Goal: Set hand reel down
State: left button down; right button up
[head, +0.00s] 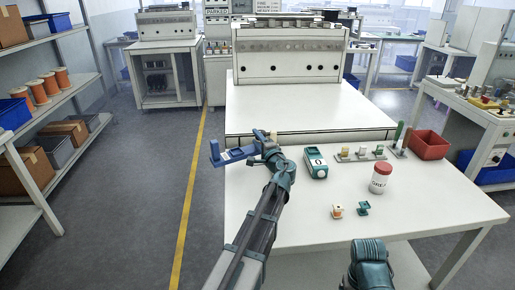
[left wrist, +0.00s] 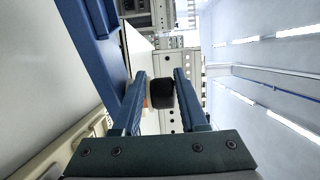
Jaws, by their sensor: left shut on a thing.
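The hand reel appears to be the blue piece (head: 222,153) beside my left gripper (head: 266,146), out past the left edge of the white table. My left gripper is shut on a dark, rounded part (left wrist: 161,93), which looks like the reel's handle. In the left wrist view, a large blue part (left wrist: 94,45) runs along the left, close to the fingers. The reel looks held up in the air, though its exact height is unclear. Of my right arm, only a teal part shows at the bottom; its gripper is not seen.
On the white table (head: 270,215) stand a teal device (head: 316,162), a rack of small parts (head: 362,158), a red bin (head: 428,145), a red-lidded jar (head: 380,178), a small spool (head: 337,211) and a teal piece (head: 363,208). The table's front left is clear.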

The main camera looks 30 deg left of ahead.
pick_arm(q)
jog(key=shift+d+f+b, duration=0.1)
jog(key=shift+f+b, duration=1)
jog(key=shift+f, duration=0.55)
pick_arm(e)
jog(key=shift+f, duration=1.65)
pick_arm(q)
jog(key=shift+f, duration=0.1)
pick_arm(e)
jog(key=shift+f, duration=0.15)
pick_arm(q)
jog(key=shift+f+b, duration=0.15)
jog(key=shift+b, duration=0.15)
jog(key=shift+c, duration=2.2)
grip_release()
pick_arm(e)
jog(key=shift+f, duration=0.1)
pick_arm(q)
jog(key=shift+r+p, duration=0.3)
jog(key=v, duration=1.2)
pick_arm(e)
jog(key=shift+r, duration=0.25)
